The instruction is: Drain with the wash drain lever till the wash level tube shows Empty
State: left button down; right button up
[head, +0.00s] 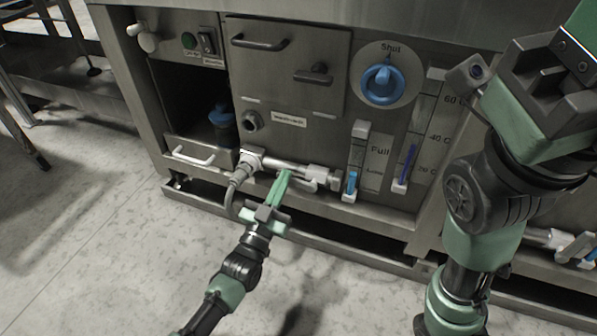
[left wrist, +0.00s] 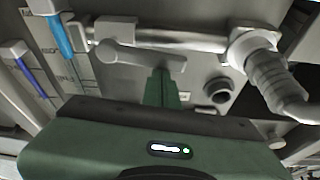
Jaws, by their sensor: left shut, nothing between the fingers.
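The wash drain lever (head: 306,184) is a small metal handle on the drain valve below the panel. It also shows in the left wrist view (left wrist: 138,58), lying roughly along the pipe. My left gripper (head: 284,176) has its green fingers shut and empty at the lever; in the left wrist view their tips (left wrist: 162,75) overlap the lever's end, and I cannot tell whether they touch. The wash level tube (head: 356,155) stands right of the valve. Its blue column reaches about the Low mark, with clear tube above; blue also shows in the left wrist view (left wrist: 58,34).
A metal drain pipe (head: 285,164) joins a grey hose (head: 236,190) at the left. A blue dial (head: 383,84) points near Shut, and a temperature tube (head: 405,165) stands beside the level tube. My right arm fills the right side. The floor at left is clear.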

pick_arm(q)
jog(key=shift+a+f+n+y, duration=0.15)
jog(key=shift+f+n+y, duration=0.35)
jog(key=shift+n, duration=0.6)
